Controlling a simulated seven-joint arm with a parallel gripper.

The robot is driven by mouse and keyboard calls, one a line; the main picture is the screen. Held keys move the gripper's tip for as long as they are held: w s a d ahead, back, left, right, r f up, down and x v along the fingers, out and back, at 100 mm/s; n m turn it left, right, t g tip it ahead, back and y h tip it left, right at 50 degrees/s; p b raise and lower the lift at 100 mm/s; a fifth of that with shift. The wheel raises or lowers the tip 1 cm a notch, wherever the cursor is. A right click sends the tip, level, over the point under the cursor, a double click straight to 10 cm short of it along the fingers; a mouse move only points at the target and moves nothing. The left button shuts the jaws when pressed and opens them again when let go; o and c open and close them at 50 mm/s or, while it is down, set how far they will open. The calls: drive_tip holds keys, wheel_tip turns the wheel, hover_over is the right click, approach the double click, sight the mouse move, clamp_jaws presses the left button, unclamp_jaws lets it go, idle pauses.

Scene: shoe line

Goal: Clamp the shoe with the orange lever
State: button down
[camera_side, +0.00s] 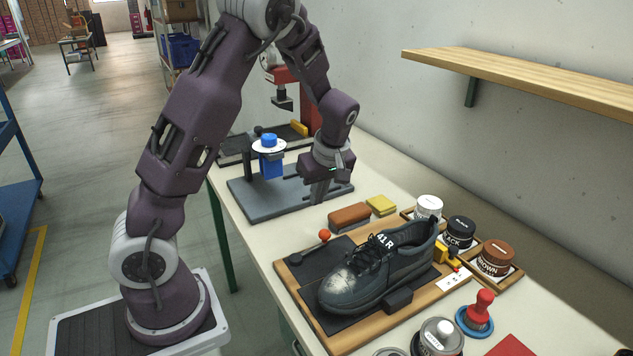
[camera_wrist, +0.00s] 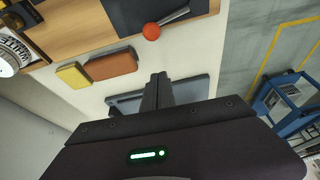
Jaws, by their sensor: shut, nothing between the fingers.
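A dark grey shoe (camera_side: 378,266) with scuffed toe and white lettering lies on a wooden board (camera_side: 440,292) with black pads, on the bench. The lever's orange ball knob (camera_side: 324,234) stands at the board's far left edge, behind the toe. In the wrist view the orange knob (camera_wrist: 151,31) sits on a grey rod over the dark pad. My gripper (camera_side: 318,200) points down above the grey fixture plate, behind the board and apart from the lever. Its fingers (camera_wrist: 158,88) are together with nothing between them. The shoe is out of the wrist view.
A brown brush block (camera_side: 349,217) and a yellow sponge (camera_side: 381,205) lie between my gripper and the board. A blue-topped fixture (camera_side: 270,160) stands left of my gripper. Polish jars (camera_side: 495,257) line the right. A wooden shelf (camera_side: 530,80) overhangs the bench.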

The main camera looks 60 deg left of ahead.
drive_tip(key=v, duration=0.6)
drive_tip(key=s+d+r+m+t+h, duration=0.3)
drive_tip(key=s+d+r+m, duration=0.55)
drive_tip(key=d, duration=0.25)
drive_tip(key=s+d+m+t, duration=0.1)
drive_tip(key=s+d+m, duration=0.2)
drive_tip(key=s, duration=0.3)
drive_tip(key=s+d+r+m+t+h, duration=0.1)
drive_tip(key=s+d+m, duration=0.2)
drive_tip(key=s+m, duration=0.3)
drive_tip(key=shift+r, duration=0.2)
